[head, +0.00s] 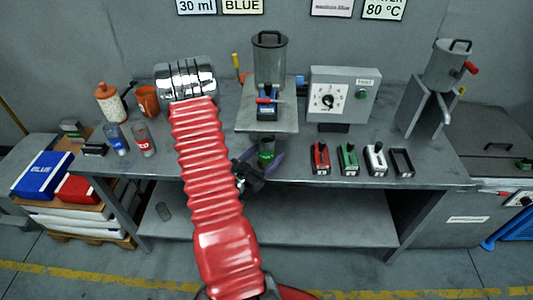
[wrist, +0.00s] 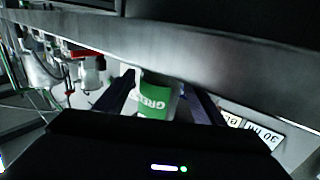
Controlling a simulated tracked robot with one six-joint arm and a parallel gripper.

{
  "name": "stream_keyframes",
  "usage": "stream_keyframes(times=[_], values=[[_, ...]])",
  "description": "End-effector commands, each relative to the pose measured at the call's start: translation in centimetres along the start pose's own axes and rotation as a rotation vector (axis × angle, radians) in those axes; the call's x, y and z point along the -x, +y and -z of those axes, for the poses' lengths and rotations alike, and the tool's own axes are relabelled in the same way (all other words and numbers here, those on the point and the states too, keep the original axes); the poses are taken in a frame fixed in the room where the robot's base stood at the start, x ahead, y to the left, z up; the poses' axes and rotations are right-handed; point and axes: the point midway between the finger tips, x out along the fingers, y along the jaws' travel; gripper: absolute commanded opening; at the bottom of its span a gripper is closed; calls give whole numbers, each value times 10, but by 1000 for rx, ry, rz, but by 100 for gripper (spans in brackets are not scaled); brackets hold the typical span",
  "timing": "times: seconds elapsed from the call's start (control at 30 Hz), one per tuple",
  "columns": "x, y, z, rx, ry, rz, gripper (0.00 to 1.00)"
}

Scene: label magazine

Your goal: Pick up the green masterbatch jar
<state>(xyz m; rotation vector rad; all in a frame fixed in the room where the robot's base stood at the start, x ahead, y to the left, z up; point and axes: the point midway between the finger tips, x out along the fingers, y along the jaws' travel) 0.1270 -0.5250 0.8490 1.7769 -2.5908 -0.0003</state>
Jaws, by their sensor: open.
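The green masterbatch jar (head: 266,147) stands at the front of the workbench, below the dosing stand in the head view. In the wrist view the jar (wrist: 158,98) shows a green label with white lettering, partly cut off by my gripper body. My gripper (head: 262,162) is open at the bench's front edge, with its dark fingers spread at the jar. In the wrist view the jar lies between the two fingers of my gripper (wrist: 165,88), with a gap visible on its right. Whether either finger touches it I cannot tell.
The dosing stand (head: 282,120) with a metal hopper rises close behind the jar. A control box (head: 343,93) stands to its right. Red, green, white and black holders (head: 348,158) line the bench front at right. Blue and red bottles (head: 145,142) stand at left.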

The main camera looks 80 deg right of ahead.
Motion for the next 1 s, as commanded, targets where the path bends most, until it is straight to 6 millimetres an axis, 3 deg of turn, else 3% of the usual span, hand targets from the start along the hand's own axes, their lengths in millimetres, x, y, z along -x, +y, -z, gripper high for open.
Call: stream_keyframes(times=[0.23,0.9,1.0], values=[[0,0,0,0,0,0,62],[0,0,0,0,1,0,15],[0,0,0,0,1,0,13]])
